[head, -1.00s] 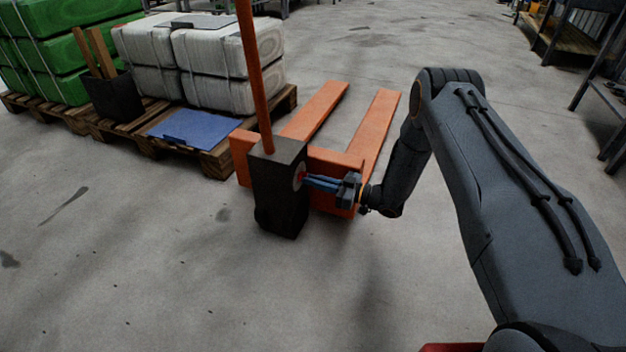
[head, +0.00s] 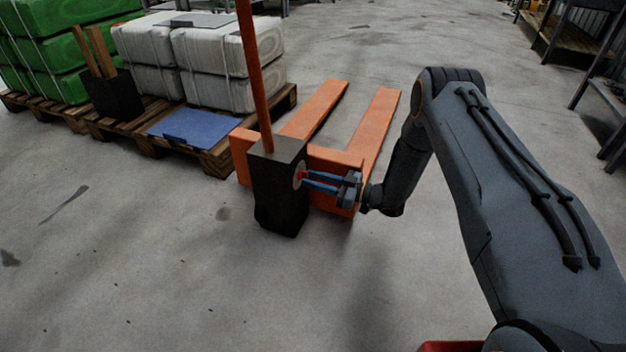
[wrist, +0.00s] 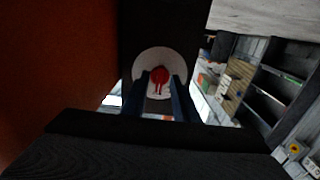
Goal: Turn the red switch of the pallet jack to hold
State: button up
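The pallet jack is orange, with a dark box-shaped body (head: 278,195) and two orange forks (head: 372,130). On the right side of the body is a pale round plate (wrist: 142,61) with the red switch (wrist: 160,72) at its centre. The switch also shows as a small red spot in the head view (head: 302,175). My gripper (head: 308,179) points at the plate, its blue fingers parted. In the wrist view the fingertips (wrist: 160,78) stand to the left and right of the switch, with a gap between them. I cannot read any marking on the plate.
The orange handle bar (head: 256,80) rises from the jack's body. To the left, a wooden pallet (head: 218,160) carries white bales (head: 228,60), a blue sheet (head: 193,129) and a dark bin (head: 117,95). The floor in front of the jack is clear.

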jog(key=p+v, duration=0.2)
jog(key=v, duration=0.5)
jog(key=shift+d, duration=0.2)
jog(key=shift+s, duration=0.1)
